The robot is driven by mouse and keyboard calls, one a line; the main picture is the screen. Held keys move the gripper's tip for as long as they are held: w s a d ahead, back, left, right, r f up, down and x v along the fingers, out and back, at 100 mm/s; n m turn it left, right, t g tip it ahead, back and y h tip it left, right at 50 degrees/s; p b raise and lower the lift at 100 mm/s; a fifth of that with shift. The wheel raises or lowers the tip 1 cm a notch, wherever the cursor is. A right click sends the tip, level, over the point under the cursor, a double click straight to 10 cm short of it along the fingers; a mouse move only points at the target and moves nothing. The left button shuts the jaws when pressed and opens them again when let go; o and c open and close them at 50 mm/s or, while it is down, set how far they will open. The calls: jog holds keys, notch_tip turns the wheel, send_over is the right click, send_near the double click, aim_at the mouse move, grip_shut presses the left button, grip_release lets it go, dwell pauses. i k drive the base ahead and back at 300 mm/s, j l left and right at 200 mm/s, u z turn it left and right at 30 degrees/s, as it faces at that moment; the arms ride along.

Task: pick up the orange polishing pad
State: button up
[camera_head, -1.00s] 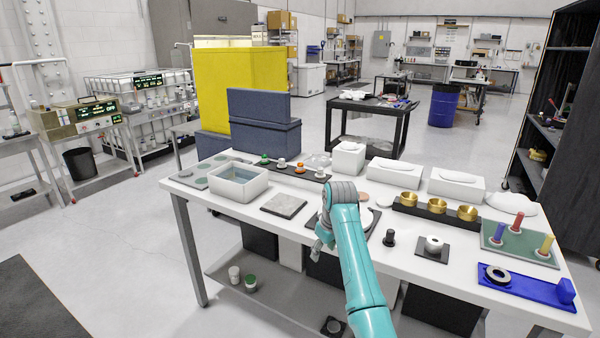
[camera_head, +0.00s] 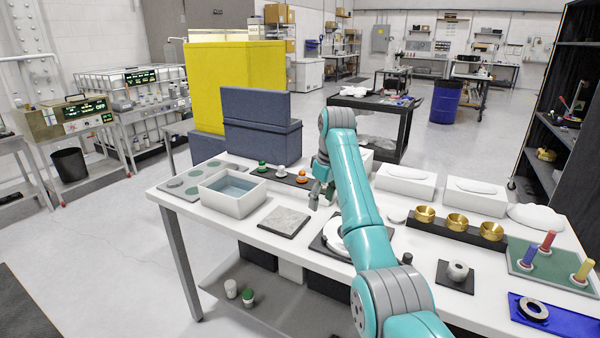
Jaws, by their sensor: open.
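The orange polishing pad (camera_head: 302,175) appears as a small orange-topped piece on a dark strip (camera_head: 268,175) near the back of the white table. A green-topped piece (camera_head: 262,166) and a white-topped piece (camera_head: 281,171) stand to its left on the same strip. My gripper (camera_head: 320,198) points down just right of and in front of the orange pad, apart from it in the picture. It is open and seems empty. My arm hides part of the table behind and right of the gripper.
A white basin (camera_head: 233,207) and a grey slab (camera_head: 285,221) lie left of my gripper. A dark plate with a white disc (camera_head: 333,236) sits below it. Brass cups (camera_head: 457,222) stand in a row at right. White boxes (camera_head: 403,180) line the back edge.

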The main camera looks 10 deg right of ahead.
aim_at(302, 179)
jog(key=i, duration=1.15)
jog(key=i+j, duration=0.1)
jog(key=j, duration=0.15)
